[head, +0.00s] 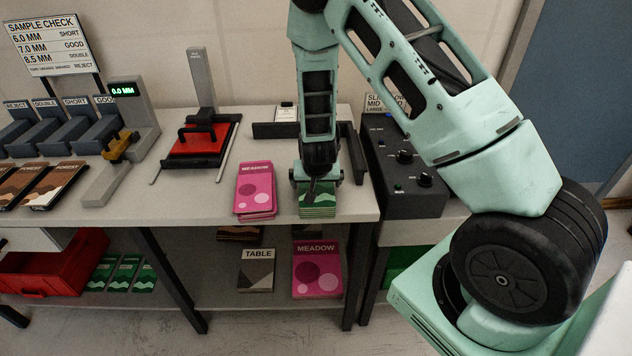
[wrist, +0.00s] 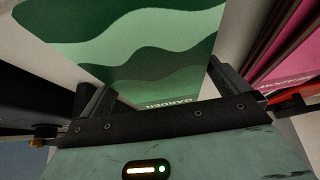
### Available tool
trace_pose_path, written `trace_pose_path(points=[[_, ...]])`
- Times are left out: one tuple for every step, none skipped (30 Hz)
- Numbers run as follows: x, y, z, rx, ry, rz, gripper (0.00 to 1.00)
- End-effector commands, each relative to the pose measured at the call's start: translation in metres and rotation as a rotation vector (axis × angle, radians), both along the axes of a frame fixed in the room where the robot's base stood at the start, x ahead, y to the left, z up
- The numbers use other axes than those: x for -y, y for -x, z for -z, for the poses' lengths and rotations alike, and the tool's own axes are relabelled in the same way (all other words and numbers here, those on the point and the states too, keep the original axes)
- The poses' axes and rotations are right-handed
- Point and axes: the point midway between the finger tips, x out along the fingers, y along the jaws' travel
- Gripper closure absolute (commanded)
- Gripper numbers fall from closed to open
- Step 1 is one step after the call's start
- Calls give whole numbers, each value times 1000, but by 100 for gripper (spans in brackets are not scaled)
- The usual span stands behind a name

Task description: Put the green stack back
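The green stack (head: 318,208), its top printed with wavy green bands, lies on the table near the front edge. In the wrist view the top of the green stack (wrist: 140,50) fills the upper middle, with the word GARDEN upside down. My gripper (head: 317,183) points down over the rear part of the stack, fingers on its two sides. In the wrist view my gripper (wrist: 160,88) is open about as wide as the stack, with a small gap at the right finger. The fingertips are partly hidden.
A pink MEADOW stack (head: 255,188) stands close to the left. A black corner fence (head: 356,152) and a control box (head: 405,170) are to the right. The lower shelf holds a TABLE stack (head: 257,270), another MEADOW stack (head: 317,270) and green packs (head: 122,274) beside a red bin (head: 70,270).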

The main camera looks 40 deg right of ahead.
Motion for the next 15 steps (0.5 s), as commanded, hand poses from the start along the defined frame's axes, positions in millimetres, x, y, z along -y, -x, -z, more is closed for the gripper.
trace_pose_path(points=[[0, 0, 0, 0, 0, 0, 0], [0, 0, 0, 0, 0, 0, 0], [0, 0, 0, 0, 0, 0, 0], [0, 0, 0, 0, 0, 0, 0], [0, 0, -1, 0, 0, 0, 0], [0, 0, -2, 0, 0, 0, 0], [0, 0, -4, 0, 0, 0, 0], [0, 0, -5, 1, 0, 0, 0], [-2, 1, -7, 1, 0, -1, 0], [-3, 2, -10, 2, 0, -2, 0], [-4, 3, -13, 3, 1, -2, 0], [-6, 6, -19, 3, 0, -1, 0], [-7, 8, -23, 3, 0, -1, 0], [-9, 10, -28, 5, 0, -1, 0], [-11, 14, -36, 4, 0, -2, 0]])
